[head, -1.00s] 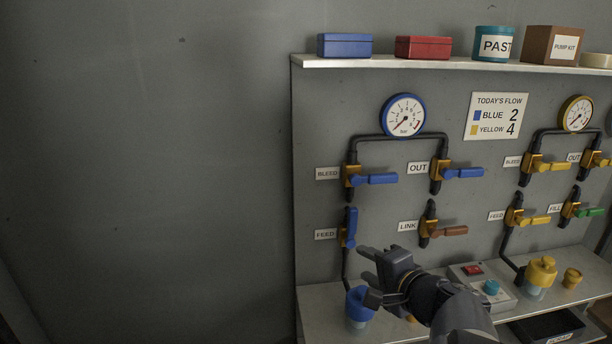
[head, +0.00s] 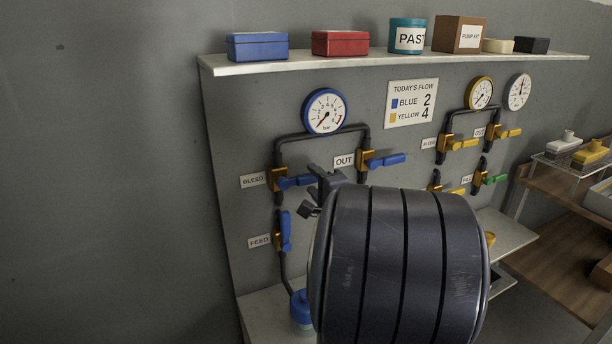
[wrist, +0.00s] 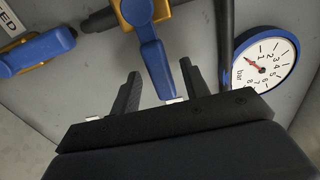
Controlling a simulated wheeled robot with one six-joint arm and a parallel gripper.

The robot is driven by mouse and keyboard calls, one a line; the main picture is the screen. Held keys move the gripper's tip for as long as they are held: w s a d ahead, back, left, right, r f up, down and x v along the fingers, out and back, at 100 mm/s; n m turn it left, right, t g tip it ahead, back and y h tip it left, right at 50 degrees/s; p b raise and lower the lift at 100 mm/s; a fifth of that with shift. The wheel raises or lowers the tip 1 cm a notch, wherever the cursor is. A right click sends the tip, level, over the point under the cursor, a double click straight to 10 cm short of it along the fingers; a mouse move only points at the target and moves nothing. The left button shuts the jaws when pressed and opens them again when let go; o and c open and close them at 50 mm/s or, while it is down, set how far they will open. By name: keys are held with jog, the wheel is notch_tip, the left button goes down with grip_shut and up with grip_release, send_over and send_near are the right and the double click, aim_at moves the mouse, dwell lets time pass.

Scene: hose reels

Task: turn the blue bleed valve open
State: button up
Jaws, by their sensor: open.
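The blue bleed valve (head: 279,180) sits on the left pipe beside its BLEED label. Its blue handle points right, across the pipe. In the wrist view the bleed handle (wrist: 156,66) reaches down between the two fingers of my gripper (wrist: 160,72), with a gap on each side. The fingers are apart and hold nothing. In the head view my gripper (head: 322,189) is at the handle's free end, partly hidden by my own arm.
The blue feed valve (head: 285,230) is just below, its handle along the pipe; it shows at left in the wrist view (wrist: 38,52). The blue OUT valve (head: 385,160) is to the right. The blue gauge (head: 324,111) is above.

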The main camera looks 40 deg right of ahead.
jog(key=shift+x, duration=1.2)
jog(key=shift+c, duration=0.4)
grip_shut()
